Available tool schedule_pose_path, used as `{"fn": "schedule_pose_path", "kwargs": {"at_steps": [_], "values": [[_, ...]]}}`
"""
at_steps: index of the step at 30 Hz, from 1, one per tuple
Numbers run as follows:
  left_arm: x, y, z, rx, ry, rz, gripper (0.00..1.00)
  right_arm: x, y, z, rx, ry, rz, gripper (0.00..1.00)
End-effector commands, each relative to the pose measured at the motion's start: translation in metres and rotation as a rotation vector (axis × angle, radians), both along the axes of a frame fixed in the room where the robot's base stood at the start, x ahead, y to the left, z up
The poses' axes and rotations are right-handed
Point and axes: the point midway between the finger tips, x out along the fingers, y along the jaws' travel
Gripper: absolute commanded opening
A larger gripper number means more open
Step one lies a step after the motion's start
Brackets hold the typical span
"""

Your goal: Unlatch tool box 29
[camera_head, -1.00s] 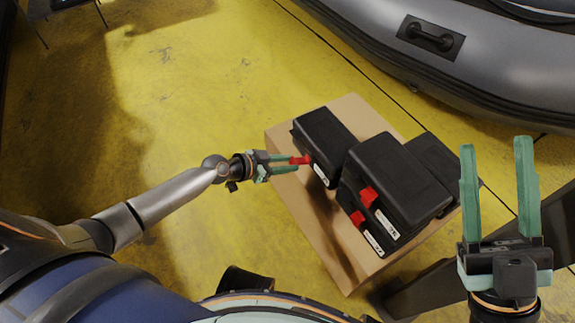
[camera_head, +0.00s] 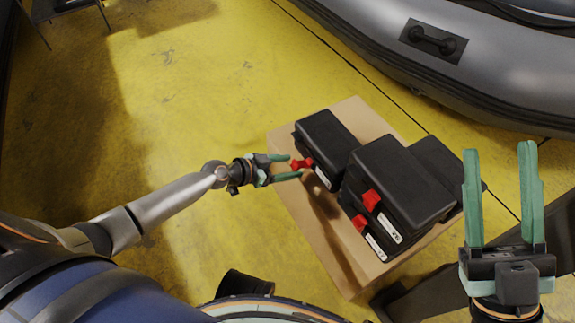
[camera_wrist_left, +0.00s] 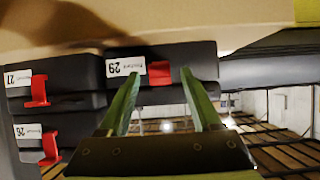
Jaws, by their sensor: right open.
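Tool box 29 (camera_head: 326,141) is a black case on the left part of the cardboard box top. Its white label reading 29 (camera_wrist_left: 125,67) appears upside down in the left wrist view. Its red latch (camera_head: 302,164) sticks out from the front toward my left gripper; it also shows in the left wrist view (camera_wrist_left: 159,70). My left gripper (camera_head: 295,167) is open, its green fingers spread on either side of the latch with gaps visible. Contact cannot be told. My right gripper (camera_head: 502,150) is open and empty at the right, away from the boxes.
Stacked black tool boxes (camera_head: 402,185) with red latches stand right of box 29, another (camera_head: 441,168) behind them. All rest on a cardboard box (camera_head: 310,225). A grey inflatable boat (camera_head: 500,70) lies at the upper right. The yellow floor (camera_head: 200,90) at left is clear.

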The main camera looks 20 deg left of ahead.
Motion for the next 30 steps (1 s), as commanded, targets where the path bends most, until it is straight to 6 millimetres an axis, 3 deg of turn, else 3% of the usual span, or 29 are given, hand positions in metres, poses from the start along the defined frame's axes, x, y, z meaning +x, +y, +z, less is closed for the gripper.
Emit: {"fn": "schedule_pose_path", "kwargs": {"at_steps": [10, 21, 30], "values": [[-0.007, 0.005, 0.004, 0.003, 0.002, 0.000, 0.65, 0.000, 0.000, 0.003, -0.007, -0.001, 0.003, 0.50], [-0.059, 0.045, 0.040, 0.003, 0.004, -0.002, 0.65, -0.001, -0.002, 0.016, 0.006, -0.003, 0.007, 0.50], [-0.084, 0.064, 0.057, 0.000, 0.002, 0.000, 0.65, -0.001, -0.002, 0.016, 0.007, -0.006, 0.007, 0.50]]}}
